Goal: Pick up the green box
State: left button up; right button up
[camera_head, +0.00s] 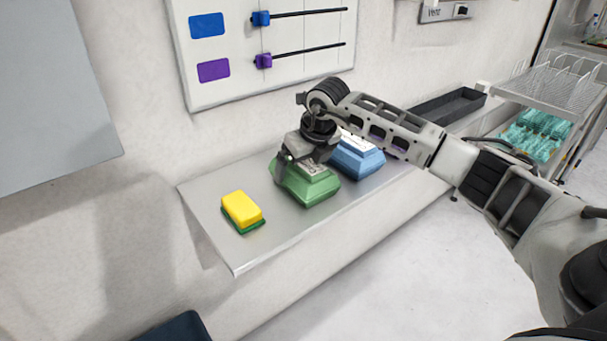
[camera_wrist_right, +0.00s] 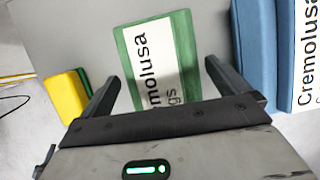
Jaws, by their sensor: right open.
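In the right wrist view, the green box (camera_wrist_right: 125,52) lies between the two spread fingers of my right gripper (camera_wrist_right: 165,85), with a finger on each side. The gripper is open and holds nothing. I cannot tell whether the fingers touch the box. My left gripper is not in view.
A yellow and green sponge (camera_head: 242,210) lies left of the green box. A dark tray (camera_head: 450,106) and a wire rack (camera_head: 555,85) are further right.

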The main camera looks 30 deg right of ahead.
jog(key=shift+f, duration=0.2)
dwell(0.3)
jog(key=shift+r, duration=0.1)
jog(key=c, duration=1)
